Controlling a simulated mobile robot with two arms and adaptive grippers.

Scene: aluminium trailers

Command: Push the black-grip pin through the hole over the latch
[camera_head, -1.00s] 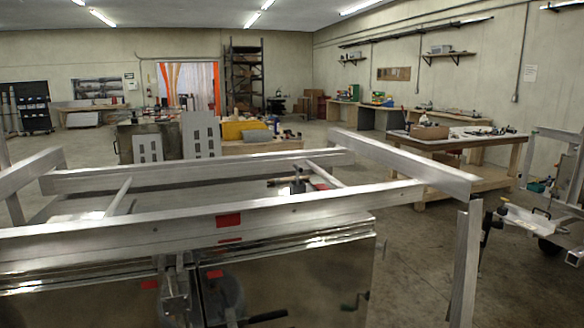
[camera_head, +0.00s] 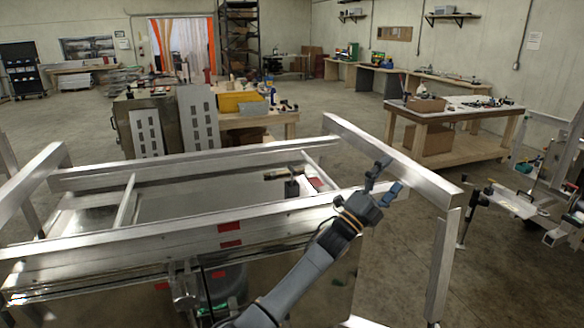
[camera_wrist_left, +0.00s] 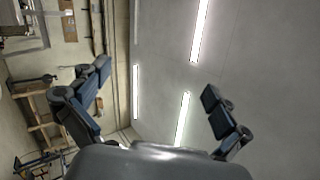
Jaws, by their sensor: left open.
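My left arm comes up from the bottom in the head view. Its gripper (camera_head: 382,177) is open and empty, raised in front of the trailer's top rail near the right corner. In the left wrist view the open fingers (camera_wrist_left: 157,80) have nothing between them, with ceiling and wall beyond. Metal latch hardware (camera_head: 185,288) sits low on the near side of the aluminium trailer (camera_head: 150,240), left of my arm. I cannot make out the black-grip pin or the hole; my forearm covers part of that area. My right gripper is not in view.
A dark clamp-like piece with a brass-coloured bar (camera_head: 284,172) stands on the trailer's far part. A wooden workbench (camera_head: 450,112) is behind at the right. Another trailer frame (camera_head: 545,185) stands at the far right.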

